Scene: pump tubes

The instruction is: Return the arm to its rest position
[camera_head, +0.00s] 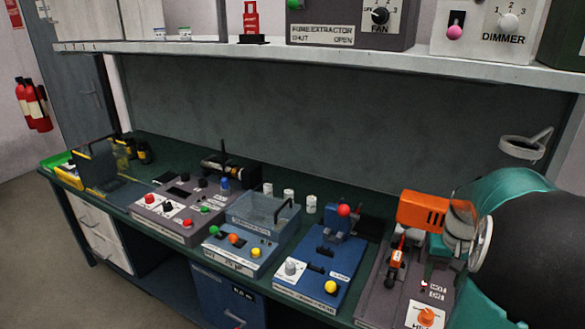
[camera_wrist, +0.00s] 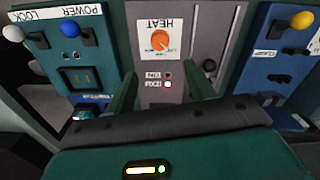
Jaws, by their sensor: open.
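My gripper (camera_wrist: 162,80) shows in the wrist view as two teal fingers spread apart, with nothing between them. In the head view, large teal and black parts of my arm (camera_head: 530,235) fill the right side, above the right end of the bench. They hide part of the heat station there. Its orange knob (camera_head: 427,317) shows at the lower edge.
An orange heat tool (camera_head: 423,212) stands close to my arm. To its left are a blue station (camera_head: 315,275) with a red ball-topped lever, a blue box station (camera_head: 240,250) and a grey panel (camera_head: 170,215). A shelf (camera_head: 330,63) with control boxes runs above the bench.

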